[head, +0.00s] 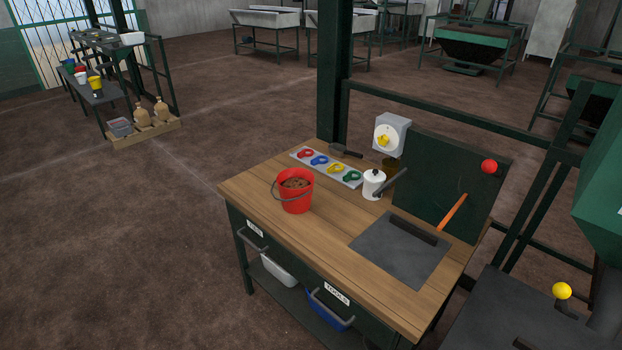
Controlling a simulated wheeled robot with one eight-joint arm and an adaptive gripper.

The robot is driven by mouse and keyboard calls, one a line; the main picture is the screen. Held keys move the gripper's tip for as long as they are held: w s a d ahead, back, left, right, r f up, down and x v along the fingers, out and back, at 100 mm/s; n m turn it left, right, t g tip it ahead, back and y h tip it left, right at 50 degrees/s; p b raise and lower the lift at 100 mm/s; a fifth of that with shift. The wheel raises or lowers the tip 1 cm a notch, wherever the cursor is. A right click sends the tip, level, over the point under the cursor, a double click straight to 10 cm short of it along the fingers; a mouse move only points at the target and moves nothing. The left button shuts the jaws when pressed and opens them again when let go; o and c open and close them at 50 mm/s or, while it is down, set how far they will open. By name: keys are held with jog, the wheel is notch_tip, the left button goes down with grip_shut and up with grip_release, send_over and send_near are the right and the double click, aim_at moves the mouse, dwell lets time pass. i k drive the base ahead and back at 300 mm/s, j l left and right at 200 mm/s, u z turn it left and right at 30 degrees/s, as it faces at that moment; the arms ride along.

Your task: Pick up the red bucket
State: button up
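The red bucket (295,194) stands upright on the left part of the wooden workbench top (312,239). My gripper is not in view.
Behind the bucket lies a grey tray (353,183) with several coloured rings. A white canister (374,184) stands to its right, before a white dial box (391,133). A dark plate (398,255) with a black bar lies front right. Brown floor (140,240) is clear on the left.

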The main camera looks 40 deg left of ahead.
aim_at(295, 185)
jog(key=u, duration=1.8)
jog(key=z, duration=0.25)
jog(key=i+j+z, duration=0.35)
jog(key=j+z, duration=0.15)
jog(key=i+j+z, duration=0.1)
jog(key=j+z, duration=0.15)
jog(key=j, duration=0.05)
